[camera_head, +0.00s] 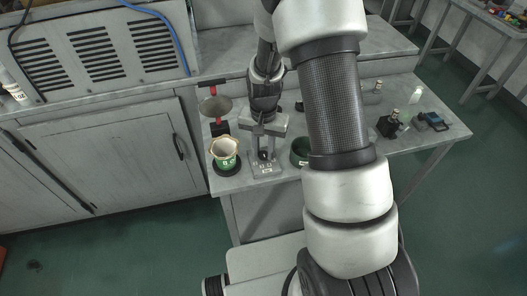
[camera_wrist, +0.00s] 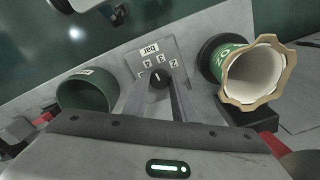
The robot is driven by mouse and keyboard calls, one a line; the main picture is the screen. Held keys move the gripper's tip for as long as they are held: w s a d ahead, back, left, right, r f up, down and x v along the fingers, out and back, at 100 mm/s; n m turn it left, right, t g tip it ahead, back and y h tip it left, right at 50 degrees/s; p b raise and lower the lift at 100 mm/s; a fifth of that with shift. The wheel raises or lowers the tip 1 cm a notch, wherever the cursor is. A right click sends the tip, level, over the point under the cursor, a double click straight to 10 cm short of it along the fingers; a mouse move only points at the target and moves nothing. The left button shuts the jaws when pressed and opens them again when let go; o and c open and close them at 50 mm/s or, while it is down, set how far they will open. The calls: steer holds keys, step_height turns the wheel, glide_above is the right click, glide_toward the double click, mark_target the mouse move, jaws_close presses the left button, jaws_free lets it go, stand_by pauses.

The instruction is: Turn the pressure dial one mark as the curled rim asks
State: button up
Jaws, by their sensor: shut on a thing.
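The pressure dial is a small black knob (camera_wrist: 158,79) on a grey plate (camera_wrist: 141,53) marked "bar" with several numbers, which appear upside down in the wrist view. My gripper (camera_wrist: 161,84) has its two fingers around the knob and is shut on it. In the head view my gripper (camera_head: 264,153) is low over the dial's grey stand (camera_head: 266,170). The paper cup (camera_wrist: 250,75) has a green band, a pale inside and a tan, wavy, uneven rim. The cup (camera_head: 224,148) stands left of the dial on a black round base. The dial's exact setting is unclear.
A dark green bowl (camera_wrist: 87,92) with a label is on the dial's other side. A grey metal dish on a red and black stand (camera_head: 215,107) is behind the cup. Small black items (camera_head: 389,125) lie on the table's right. My arm covers the middle of the table.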

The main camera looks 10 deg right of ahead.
mark_target(263, 154)
steer(key=m, duration=0.5)
stand_by(0.5)
steer(key=o, duration=1)
steer(key=shift+o, duration=0.2)
step_height(263, 154, up, 18)
steer(key=shift+f, duration=0.25)
